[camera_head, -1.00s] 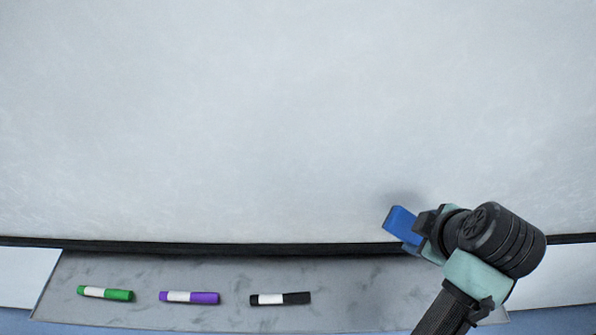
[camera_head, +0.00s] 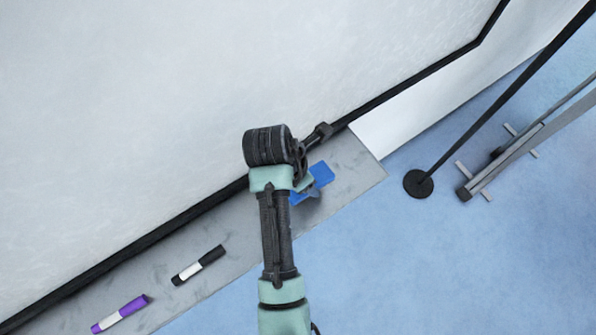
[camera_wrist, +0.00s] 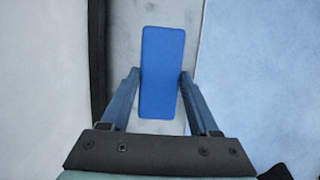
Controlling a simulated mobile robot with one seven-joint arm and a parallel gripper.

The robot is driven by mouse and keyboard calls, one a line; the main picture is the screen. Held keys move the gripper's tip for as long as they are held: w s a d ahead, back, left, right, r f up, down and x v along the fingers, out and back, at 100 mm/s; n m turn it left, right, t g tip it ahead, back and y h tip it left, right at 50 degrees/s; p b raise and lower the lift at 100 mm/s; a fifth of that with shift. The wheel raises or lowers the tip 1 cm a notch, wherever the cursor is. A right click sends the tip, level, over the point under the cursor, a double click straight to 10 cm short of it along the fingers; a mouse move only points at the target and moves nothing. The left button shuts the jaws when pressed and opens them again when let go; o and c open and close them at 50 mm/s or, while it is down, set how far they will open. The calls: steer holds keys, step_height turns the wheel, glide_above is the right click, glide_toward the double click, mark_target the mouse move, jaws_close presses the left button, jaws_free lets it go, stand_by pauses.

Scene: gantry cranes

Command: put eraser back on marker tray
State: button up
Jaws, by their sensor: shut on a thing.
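The blue eraser (camera_head: 319,176) is held by my gripper (camera_head: 312,186) over the right end of the grey marbled marker tray (camera_head: 357,166). In the wrist view the eraser (camera_wrist: 162,72) stands lengthwise between the two fingers of my gripper (camera_wrist: 161,78), which are shut on its sides. The tray (camera_wrist: 122,45) shows behind and beside it. I cannot tell whether the eraser touches the tray or hangs just above it. My arm hides part of the tray in the head view.
A black marker (camera_head: 199,264) and a purple marker (camera_head: 121,314) lie on the tray to the left. The whiteboard (camera_head: 130,100) rises behind its black lower frame. Blue floor (camera_head: 430,260) lies in front. A stand with a round black base (camera_head: 418,183) is at the right.

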steer(key=shift+f+p, duration=0.3)
steer(key=shift+f, duration=3)
steer(key=o, duration=1.2)
steer(key=shift+f, duration=0.1)
steer(key=v, duration=1.2)
steer(key=shift+b, duration=0.4)
